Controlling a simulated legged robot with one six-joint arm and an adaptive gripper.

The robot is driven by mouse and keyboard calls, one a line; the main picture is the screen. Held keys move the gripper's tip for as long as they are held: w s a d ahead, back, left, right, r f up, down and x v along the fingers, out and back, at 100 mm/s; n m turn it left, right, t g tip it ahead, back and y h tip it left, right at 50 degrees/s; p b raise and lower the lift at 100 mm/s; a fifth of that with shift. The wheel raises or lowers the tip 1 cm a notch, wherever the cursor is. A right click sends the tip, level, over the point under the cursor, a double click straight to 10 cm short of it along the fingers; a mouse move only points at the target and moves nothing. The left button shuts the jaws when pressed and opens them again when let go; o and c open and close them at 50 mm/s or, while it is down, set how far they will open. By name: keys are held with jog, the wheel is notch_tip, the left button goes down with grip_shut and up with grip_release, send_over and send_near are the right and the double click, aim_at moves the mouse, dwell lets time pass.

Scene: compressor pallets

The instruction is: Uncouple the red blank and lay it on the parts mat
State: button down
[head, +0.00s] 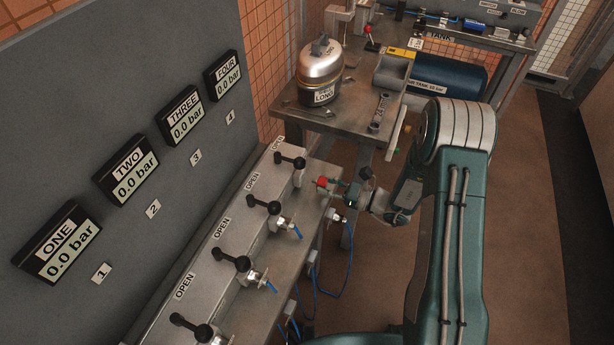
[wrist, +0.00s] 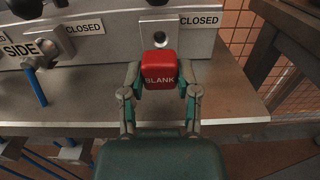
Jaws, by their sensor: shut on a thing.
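The red blank (wrist: 160,72), lettered BLANK, is between the two fingers of my gripper (wrist: 160,92) in the wrist view. The fingers are shut on its sides. It overlaps the lower part of a grey port block (wrist: 158,34) with a dark round hole; I cannot tell whether the two touch. In the head view the red blank (head: 322,183) shows at the tip of my gripper (head: 330,186), beside the far end of the valve manifold (head: 200,262). I cannot make out the parts mat in either view.
Several black valve levers (head: 232,258) stand along the manifold, with blue hoses (head: 338,284) hanging below. Four wall gauges read 0.0 bar.

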jog(key=shift+v, duration=0.8)
